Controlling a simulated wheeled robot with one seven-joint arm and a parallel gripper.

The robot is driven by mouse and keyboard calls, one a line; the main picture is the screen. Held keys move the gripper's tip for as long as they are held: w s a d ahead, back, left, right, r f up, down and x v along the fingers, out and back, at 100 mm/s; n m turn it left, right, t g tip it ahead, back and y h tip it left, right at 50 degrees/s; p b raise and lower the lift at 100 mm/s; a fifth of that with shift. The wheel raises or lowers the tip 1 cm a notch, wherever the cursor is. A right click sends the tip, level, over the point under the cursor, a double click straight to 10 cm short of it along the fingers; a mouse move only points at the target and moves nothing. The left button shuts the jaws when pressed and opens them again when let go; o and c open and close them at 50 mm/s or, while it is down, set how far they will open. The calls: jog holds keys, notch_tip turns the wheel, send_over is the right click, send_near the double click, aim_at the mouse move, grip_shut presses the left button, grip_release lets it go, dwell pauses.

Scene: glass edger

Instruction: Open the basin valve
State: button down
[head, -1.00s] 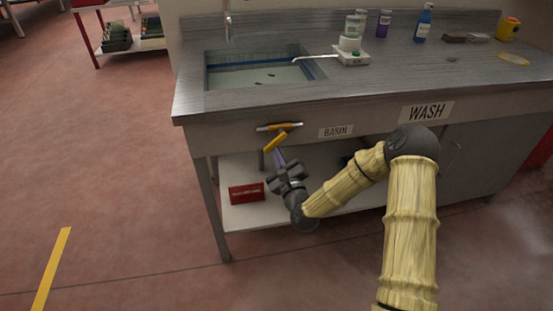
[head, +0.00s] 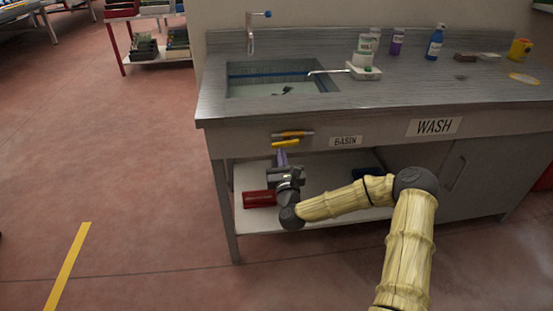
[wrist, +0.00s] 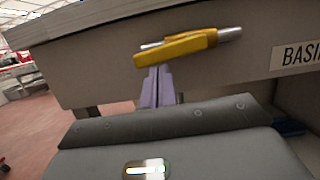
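The basin valve (head: 285,143) has a yellow lever on a short metal pipe with an orange-yellow part, on the bench front left of the BASIN label. In the wrist view, the lever (wrist: 176,47) slants slightly, nearly in line with the pipe. My gripper (head: 281,154) is below the lever, pointing up at it. Its purple fingers (wrist: 157,72) appear together in the wrist view, with nothing seen between them. Their tips are just under the lever's left part; whether they touch it I cannot tell.
The sink basin (head: 230,92) is set in the bench top above, with a tap (head: 250,35) behind it. A red box (head: 258,199) is on the lower shelf (head: 335,216) near my gripper. A bench leg (head: 226,215) stands to the left.

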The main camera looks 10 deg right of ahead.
jog(key=shift+a+r+m, duration=0.15)
jog(key=shift+r+m, duration=0.05)
jog(key=shift+m, duration=0.3)
jog(key=s+f+b, duration=0.2)
jog(key=s+f, duration=0.4)
jog(key=s, duration=0.3)
jog(key=shift+s+f, duration=0.2)
jog(key=shift+s, duration=0.15)
dwell(0.6)
